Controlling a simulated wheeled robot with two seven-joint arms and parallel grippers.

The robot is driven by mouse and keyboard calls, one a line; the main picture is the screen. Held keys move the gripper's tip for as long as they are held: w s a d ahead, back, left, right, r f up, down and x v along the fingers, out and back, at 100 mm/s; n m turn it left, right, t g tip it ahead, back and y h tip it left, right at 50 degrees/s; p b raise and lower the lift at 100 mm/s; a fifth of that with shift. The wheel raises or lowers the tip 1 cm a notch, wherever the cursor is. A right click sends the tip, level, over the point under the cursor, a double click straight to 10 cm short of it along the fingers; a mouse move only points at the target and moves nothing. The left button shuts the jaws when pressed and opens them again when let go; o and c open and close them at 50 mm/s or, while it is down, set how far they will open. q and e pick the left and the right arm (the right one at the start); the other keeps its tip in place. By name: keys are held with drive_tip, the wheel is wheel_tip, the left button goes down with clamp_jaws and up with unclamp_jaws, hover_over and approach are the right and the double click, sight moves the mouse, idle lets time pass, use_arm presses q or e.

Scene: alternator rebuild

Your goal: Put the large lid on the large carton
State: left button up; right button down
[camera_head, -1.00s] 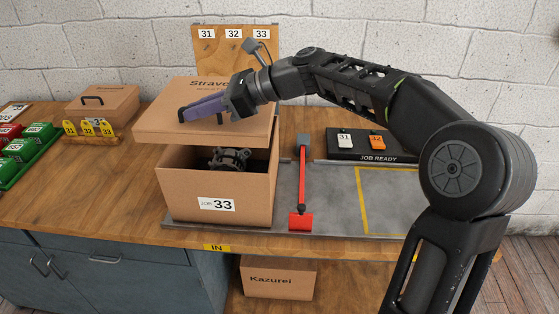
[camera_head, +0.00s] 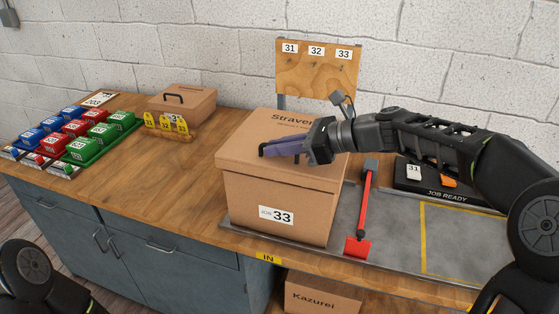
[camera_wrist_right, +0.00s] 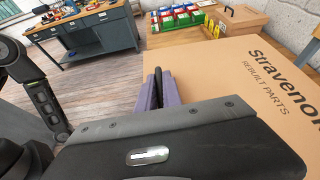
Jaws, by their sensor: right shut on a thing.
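The large carton (camera_head: 300,218), a brown box with a "JOB 33" label, stands on the grey mat at the bench's front. The large lid (camera_head: 250,146), marked "Stravenor", sits over the carton's top and covers its opening; its inside is hidden. My right gripper (camera_head: 275,149) is shut on the lid's black handle at the top. The purple fingers close around the handle in the right wrist view (camera_wrist_right: 157,92), and the lid's top (camera_wrist_right: 225,75) spreads beside them. My left gripper is not in view; only part of my left arm shows at the lower left.
A red-handled tool (camera_head: 362,215) lies right of the carton. The JOB READY tray (camera_head: 430,190) and a yellow-outlined area are further right. A small carton (camera_head: 185,103), yellow number tags (camera_head: 165,124) and coloured bins (camera_head: 85,135) stand left. A Kazurei box (camera_head: 322,296) is below.

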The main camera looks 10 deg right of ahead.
sight(283, 160)
drive_tip(key=shift+f, duration=1.8)
drive_tip(key=c, duration=1.5)
unclamp_jaws()
drive_tip(key=b+v, duration=0.1)
drive_tip(key=v, duration=1.1)
drive_tip(key=shift+f, duration=0.1)
drive_tip(key=shift+s, duration=0.1)
